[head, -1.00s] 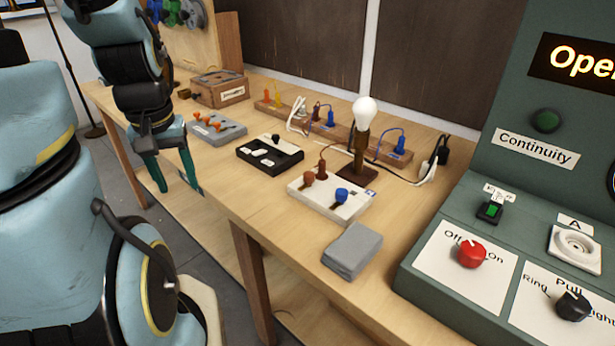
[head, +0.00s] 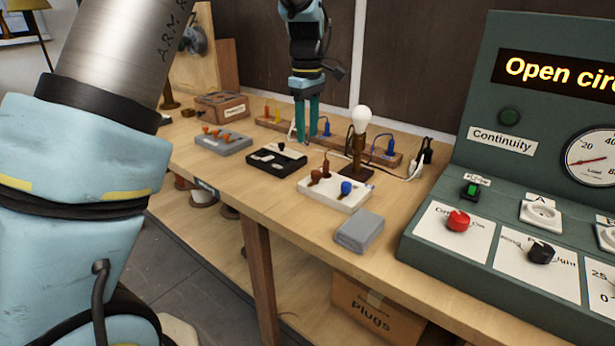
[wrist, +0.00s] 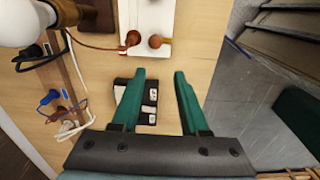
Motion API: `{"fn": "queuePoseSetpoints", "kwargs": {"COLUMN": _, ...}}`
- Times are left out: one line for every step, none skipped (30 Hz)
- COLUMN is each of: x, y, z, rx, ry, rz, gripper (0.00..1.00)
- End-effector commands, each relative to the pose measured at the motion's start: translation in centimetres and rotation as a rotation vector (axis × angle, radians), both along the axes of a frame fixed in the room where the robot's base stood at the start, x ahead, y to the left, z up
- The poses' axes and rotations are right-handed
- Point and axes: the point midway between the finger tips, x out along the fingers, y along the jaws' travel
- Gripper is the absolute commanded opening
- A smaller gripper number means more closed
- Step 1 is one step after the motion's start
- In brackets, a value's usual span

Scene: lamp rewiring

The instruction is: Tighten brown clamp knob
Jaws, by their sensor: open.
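The white clamp block (head: 326,196) lies on the bench with a brown knob (head: 316,176) and a blue knob (head: 346,188). A brown plug on a cable stands behind the brown knob. In the wrist view, the round brown knob (wrist: 155,41) and brown plug (wrist: 133,38) sit at the block's near end, ahead of my fingertips. My gripper (head: 307,122) points down, open and empty, fingers apart. In the head view it appears behind the black tray (head: 262,167). The wrist view also shows my gripper (wrist: 159,74), apart from the knob.
A lamp with a white bulb (head: 361,119) stands close behind the clamp block. A wooden strip (head: 272,124) with plugs and cables runs along the back.

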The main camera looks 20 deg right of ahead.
Motion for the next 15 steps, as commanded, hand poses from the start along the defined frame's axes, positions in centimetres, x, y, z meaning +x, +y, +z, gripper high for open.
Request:
{"fn": "queuePoseSetpoints", "kwargs": {"x": -0.3, "y": -1.3, "z": 0.1, "rx": 0.005, "ry": -0.001, "rz": 0.008, "gripper": 0.44}}
{"fn": "queuePoseSetpoints", "kwargs": {"x": -0.5, "y": -1.8, "z": 0.2, "rx": 0.006, "ry": 0.000, "rz": 0.015, "gripper": 0.44}}
{"fn": "queuePoseSetpoints", "kwargs": {"x": -0.6, "y": -2.2, "z": 0.2, "rx": 0.007, "ry": 0.000, "rz": 0.022, "gripper": 0.44}}
{"fn": "queuePoseSetpoints", "kwargs": {"x": -0.7, "y": -2.5, "z": 0.1, "rx": 0.008, "ry": 0.001, "rz": 0.025, "gripper": 0.44}}
{"fn": "queuePoseSetpoints", "kwargs": {"x": -0.7, "y": -2.6, "z": 0.0, "rx": 0.008, "ry": 0.002, "rz": 0.027, "gripper": 0.44}}
{"fn": "queuePoseSetpoints", "kwargs": {"x": -0.7, "y": -2.6, "z": -0.2, "rx": 0.009, "ry": 0.003, "rz": 0.029, "gripper": 0.44}}
{"fn": "queuePoseSetpoints", "kwargs": {"x": -0.8, "y": -2.6, "z": -0.5, "rx": 0.009, "ry": 0.003, "rz": 0.030, "gripper": 0.44}}
{"fn": "queuePoseSetpoints", "kwargs": {"x": -0.8, "y": -2.6, "z": -0.8, "rx": 0.009, "ry": 0.004, "rz": 0.030, "gripper": 0.44}}
{"fn": "queuePoseSetpoints", "kwargs": {"x": -0.8, "y": -2.5, "z": -1.3, "rx": 0.009, "ry": 0.004, "rz": 0.030, "gripper": 0.44}}
{"fn": "queuePoseSetpoints", "kwargs": {"x": -0.8, "y": -2.5, "z": -1.8, "rx": 0.010, "ry": 0.005, "rz": 0.031, "gripper": 0.44}}
{"fn": "queuePoseSetpoints", "kwargs": {"x": -0.8, "y": -2.5, "z": -2.3, "rx": 0.011, "ry": 0.006, "rz": 0.031, "gripper": 0.44}}
{"fn": "queuePoseSetpoints", "kwargs": {"x": -0.8, "y": -2.5, "z": -3.1, "rx": 0.011, "ry": 0.005, "rz": 0.031, "gripper": 0.44}}
{"fn": "queuePoseSetpoints", "kwargs": {"x": -0.8, "y": -2.4, "z": -3.6, "rx": 0.011, "ry": 0.005, "rz": 0.030, "gripper": 0.44}}
{"fn": "queuePoseSetpoints", "kwargs": {"x": -0.8, "y": -2.4, "z": -4.2, "rx": 0.011, "ry": 0.005, "rz": 0.030, "gripper": 0.44}}
{"fn": "queuePoseSetpoints", "kwargs": {"x": -0.8, "y": -2.4, "z": -5.0, "rx": 0.011, "ry": 0.005, "rz": 0.030, "gripper": 0.44}}
